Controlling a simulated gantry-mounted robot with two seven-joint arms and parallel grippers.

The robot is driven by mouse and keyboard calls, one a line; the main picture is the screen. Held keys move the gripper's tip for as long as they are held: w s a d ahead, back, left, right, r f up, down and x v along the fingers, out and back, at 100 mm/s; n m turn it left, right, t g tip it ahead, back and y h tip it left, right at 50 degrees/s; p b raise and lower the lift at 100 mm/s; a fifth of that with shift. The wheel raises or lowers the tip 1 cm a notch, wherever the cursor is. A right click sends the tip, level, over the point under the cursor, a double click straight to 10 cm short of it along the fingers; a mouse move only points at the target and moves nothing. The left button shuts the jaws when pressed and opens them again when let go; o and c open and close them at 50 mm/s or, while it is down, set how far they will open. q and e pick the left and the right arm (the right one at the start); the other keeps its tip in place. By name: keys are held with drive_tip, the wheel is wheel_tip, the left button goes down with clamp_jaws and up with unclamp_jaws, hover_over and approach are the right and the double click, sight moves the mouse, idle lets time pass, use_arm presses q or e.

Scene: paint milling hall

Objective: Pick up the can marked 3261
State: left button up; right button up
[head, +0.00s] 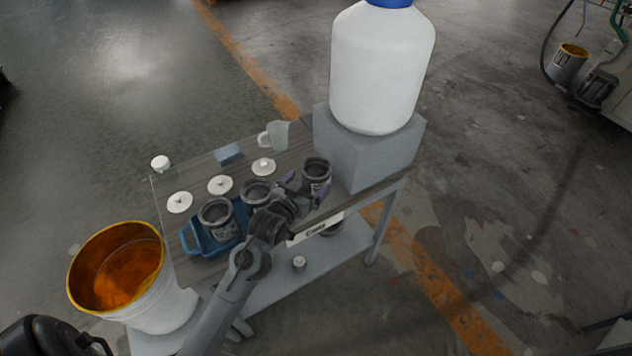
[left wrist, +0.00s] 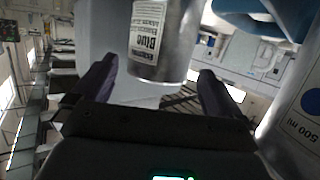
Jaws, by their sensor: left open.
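Three dark grey open-topped cans stand on the table: one at the right (head: 317,170), one in the middle (head: 256,190) and one at the left (head: 215,213). The middle and left cans stand in or at a blue tray (head: 189,243). My left gripper (head: 306,187) is open at the right can, with its purple-grey fingers around its near side. In the left wrist view, a metal can (left wrist: 162,50) with a white label reading "Blue" shows between the open fingers, with gaps on both sides. I cannot read the number 3261 on any can. My right gripper is not in view.
A grey block (head: 370,150) carrying a large white container (head: 382,70) stands close right of the right can. A jug (head: 273,136), white lids (head: 220,185) and a blue-grey block (head: 229,153) lie behind the cans. A bucket of orange paint (head: 150,300) stands at the left.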

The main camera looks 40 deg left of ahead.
sight(321, 167)
use_arm(q)
drive_tip(key=shift+b+x, duration=0.55)
drive_tip(key=shift+x, duration=2.7)
drive_tip(key=shift+r, duration=0.1)
drive_tip(key=c, duration=0.7)
